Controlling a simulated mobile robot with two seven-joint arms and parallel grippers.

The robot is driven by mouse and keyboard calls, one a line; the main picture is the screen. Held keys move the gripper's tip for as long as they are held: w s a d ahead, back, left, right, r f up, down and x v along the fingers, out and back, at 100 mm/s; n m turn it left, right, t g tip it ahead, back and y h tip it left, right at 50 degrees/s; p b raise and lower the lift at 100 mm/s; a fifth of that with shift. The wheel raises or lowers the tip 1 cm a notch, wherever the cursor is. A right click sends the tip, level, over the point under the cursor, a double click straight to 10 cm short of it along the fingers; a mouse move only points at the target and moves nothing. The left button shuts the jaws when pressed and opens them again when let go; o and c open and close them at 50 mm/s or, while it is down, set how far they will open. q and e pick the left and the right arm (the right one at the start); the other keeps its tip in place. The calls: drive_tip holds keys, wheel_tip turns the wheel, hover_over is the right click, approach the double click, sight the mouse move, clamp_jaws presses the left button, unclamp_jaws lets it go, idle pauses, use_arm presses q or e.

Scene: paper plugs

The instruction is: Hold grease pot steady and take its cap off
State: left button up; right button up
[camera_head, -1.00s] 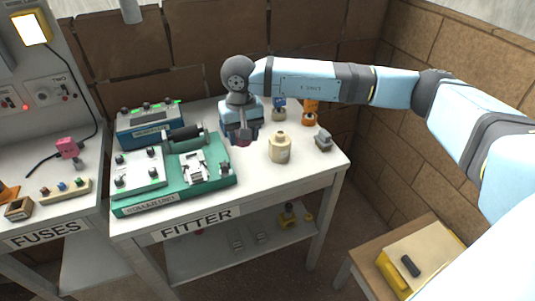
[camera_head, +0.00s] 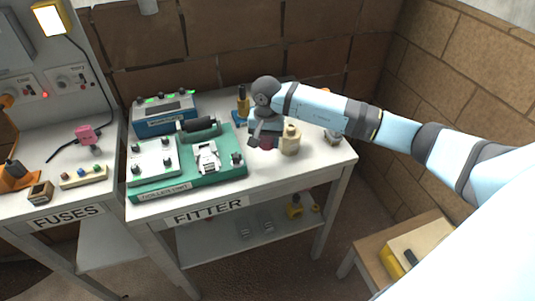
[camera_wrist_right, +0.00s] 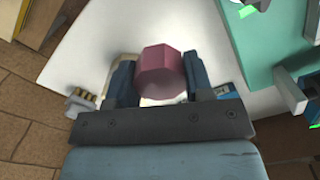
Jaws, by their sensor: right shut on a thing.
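My right gripper (camera_head: 266,140) is over the FITTER table, with its fingers pointing down. It is shut on a dark pink faceted piece (camera_wrist_right: 161,72), which shows between the two fingers in the right wrist view. A pale edge shows behind this piece; I cannot tell what it belongs to. A cream pot (camera_head: 290,141) with a narrower top stands upright on the table just right of the gripper. I cannot tell whether the gripper touches the pot. My left gripper is out of view.
A green-based unit (camera_head: 190,187) and a blue box (camera_head: 165,120) with green lights fill the table's left half. A blue-based item (camera_head: 242,112) stands behind the gripper. A grey block (camera_head: 333,137) is to the right. The table's front right (camera_head: 290,170) is clear.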

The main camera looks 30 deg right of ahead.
sight(267, 162)
wheel_tip(267, 162, down, 3)
drive_tip(key=shift+r, duration=0.1)
wheel_tip(267, 162, down, 4)
idle(0.4)
drive_tip(key=shift+f, duration=0.2)
drive_tip(key=o, duration=1)
drive_tip(key=shift+r, duration=0.1)
